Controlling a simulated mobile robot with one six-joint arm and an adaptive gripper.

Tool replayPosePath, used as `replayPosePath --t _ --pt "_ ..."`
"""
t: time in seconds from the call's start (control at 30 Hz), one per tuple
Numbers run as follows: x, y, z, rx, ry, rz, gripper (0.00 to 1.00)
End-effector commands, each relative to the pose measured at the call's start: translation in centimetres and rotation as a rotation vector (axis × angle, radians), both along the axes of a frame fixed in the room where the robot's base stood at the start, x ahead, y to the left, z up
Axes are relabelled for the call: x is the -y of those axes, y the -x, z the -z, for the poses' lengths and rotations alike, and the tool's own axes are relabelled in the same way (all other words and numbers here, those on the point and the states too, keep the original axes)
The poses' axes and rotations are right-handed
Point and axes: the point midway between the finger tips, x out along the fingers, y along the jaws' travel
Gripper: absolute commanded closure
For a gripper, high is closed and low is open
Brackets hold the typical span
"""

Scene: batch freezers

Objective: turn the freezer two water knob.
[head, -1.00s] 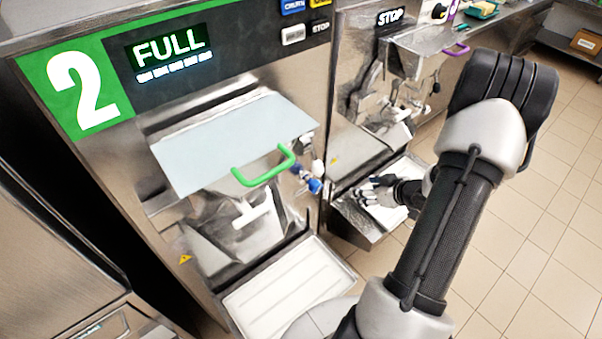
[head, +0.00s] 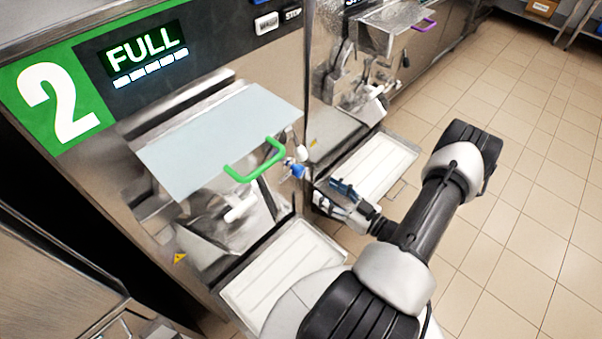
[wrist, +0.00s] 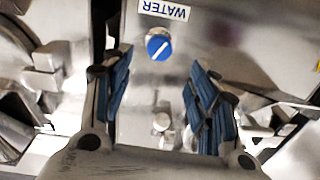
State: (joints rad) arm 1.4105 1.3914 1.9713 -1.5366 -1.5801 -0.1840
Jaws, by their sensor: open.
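The freezer two water knob is a round blue knob (head: 298,171) on the freezer front, right of the green-handled hopper lid. In the wrist view the blue knob (wrist: 158,46) has a white pointer line and sits beside an upside-down WATER label (wrist: 164,10). My gripper (head: 334,194) is just right of and below the knob in the head view. In the wrist view my gripper (wrist: 160,72) is open and empty, its blue-padded fingers to either side below the knob in the picture. The knob appears between and beyond the fingertips, with no contact visible.
Freezer two's lid (head: 215,138) has a green handle (head: 255,162) close to the knob. A white drip tray (head: 283,272) juts out below. A neighbouring freezer with its own tray (head: 372,165) stands to the right. Tiled floor (head: 540,200) is clear at the right.

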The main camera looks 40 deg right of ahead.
Motion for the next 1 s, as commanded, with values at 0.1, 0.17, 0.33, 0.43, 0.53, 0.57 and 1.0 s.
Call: replayPosePath --t 0.1,0.17,0.33,0.43,0.53,0.57,1.0 --pt "-0.6 -2.8 0.1 -0.001 0.001 -0.008 0.46" --pt "-0.7 -4.1 0.1 -0.001 0.002 -0.006 0.46" --pt "-1.0 -7.5 0.1 0.0 0.003 -0.005 0.46" --pt "-1.2 -9.1 0.1 0.0 0.003 -0.004 0.46" --pt "-1.3 -10.1 0.1 -0.002 0.001 -0.002 0.46" --pt "-1.3 -10.3 0.0 -0.002 0.001 -0.001 0.46" --pt "-1.3 -11.0 0.0 -0.001 0.0 0.001 0.49"
